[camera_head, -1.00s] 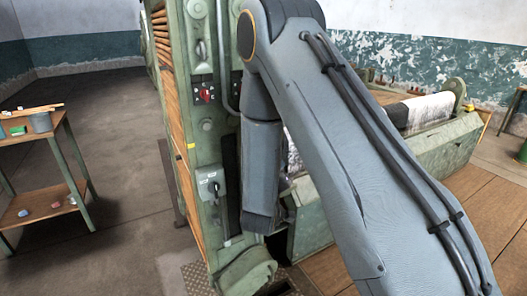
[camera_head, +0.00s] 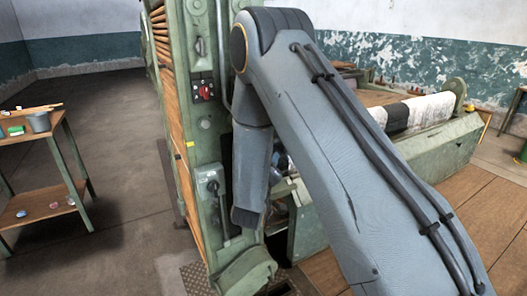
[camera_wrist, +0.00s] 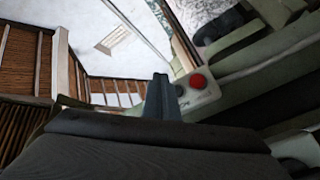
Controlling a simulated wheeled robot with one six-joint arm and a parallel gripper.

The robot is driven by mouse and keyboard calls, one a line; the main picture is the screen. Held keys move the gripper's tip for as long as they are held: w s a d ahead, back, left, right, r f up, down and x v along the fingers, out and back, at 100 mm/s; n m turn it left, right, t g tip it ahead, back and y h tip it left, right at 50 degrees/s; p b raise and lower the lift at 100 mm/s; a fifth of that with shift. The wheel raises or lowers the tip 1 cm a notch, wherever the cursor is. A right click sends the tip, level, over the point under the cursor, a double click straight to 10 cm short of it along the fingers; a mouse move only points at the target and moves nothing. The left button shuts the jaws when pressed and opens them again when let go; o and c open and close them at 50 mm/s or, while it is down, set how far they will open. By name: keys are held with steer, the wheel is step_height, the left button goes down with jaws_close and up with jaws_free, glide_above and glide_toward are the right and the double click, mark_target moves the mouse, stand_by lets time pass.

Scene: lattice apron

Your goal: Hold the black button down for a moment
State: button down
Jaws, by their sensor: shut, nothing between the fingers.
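The black button (camera_wrist: 179,90) shows in the wrist view as a dark round spot on a pale control box, beside a red button (camera_wrist: 197,81). My gripper (camera_wrist: 161,78) is shut and empty; its narrow fingers point up the picture just left of the black button. The fingers overlap the box's left part in the picture, and I cannot tell whether they touch it. In the head view my arm hides the gripper and that control box.
A roller with white cloth (camera_head: 420,112) lies behind my arm. A small shelf table (camera_head: 45,170) stands at the left, with open floor between.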

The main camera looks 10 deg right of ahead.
steer(key=shift+w+a+b, duration=0.2)
steer(key=shift+w+a, duration=0.05)
steer(key=shift+w, duration=0.5)
steer(key=shift+w+a+b, duration=0.25)
steer(key=shift+w, duration=0.45)
steer(key=shift+w+a+b, duration=0.2)
steer(key=shift+w+a, duration=0.05)
steer(key=shift+w, duration=0.5)
stand_by(0.4)
steer(key=shift+w+a, duration=0.1)
steer(key=shift+w, duration=0.3)
steer(key=shift+w+a+b, duration=0.15)
steer(key=shift+w+b, duration=0.15)
steer(key=shift+w, duration=0.15)
stand_by(0.7)
steer(key=shift+s, duration=0.1)
stand_by(2.5)
steer(key=shift+s+d+p, duration=0.3)
steer(key=shift+s+p, duration=0.15)
steer(key=shift+s, duration=0.35)
steer(key=shift+s+d+p, duration=0.25)
steer(key=shift+s+p, duration=0.1)
steer(key=shift+s, duration=0.45)
steer(key=shift+s+d+p, duration=0.25)
steer(key=shift+s+p, duration=0.05)
steer(key=shift+s, duration=0.45)
steer(key=shift+s+d+p, duration=0.25)
steer(key=shift+s+p, duration=0.1)
steer(key=shift+s, duration=0.45)
